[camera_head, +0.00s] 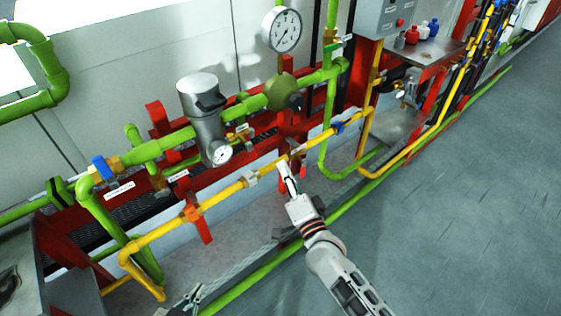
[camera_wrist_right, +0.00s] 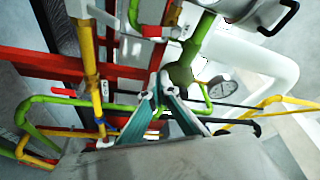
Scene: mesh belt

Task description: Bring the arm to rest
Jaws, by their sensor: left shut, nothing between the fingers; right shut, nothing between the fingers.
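My right arm (camera_head: 340,270) reaches in from the bottom of the head view. My right gripper (camera_head: 285,172) is at its far end, in front of the yellow pipe (camera_head: 240,186); I cannot tell whether it touches the pipe. The right wrist view shows the right gripper (camera_wrist_right: 163,88) with its fingers together at the tips and nothing between them. My left gripper (camera_head: 190,298) shows only in part at the bottom edge of the head view, low and to the left. It is shut and empty, and most of its arm is out of view.
Green pipes (camera_head: 155,148), a grey cylinder (camera_head: 202,110) and a pressure gauge (camera_head: 282,30) stand beyond the right gripper. A red frame (camera_head: 205,232) carries the pipes. A shelf (camera_head: 425,55) with small bottles is at the upper right. The grey floor (camera_head: 470,190) at right is clear.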

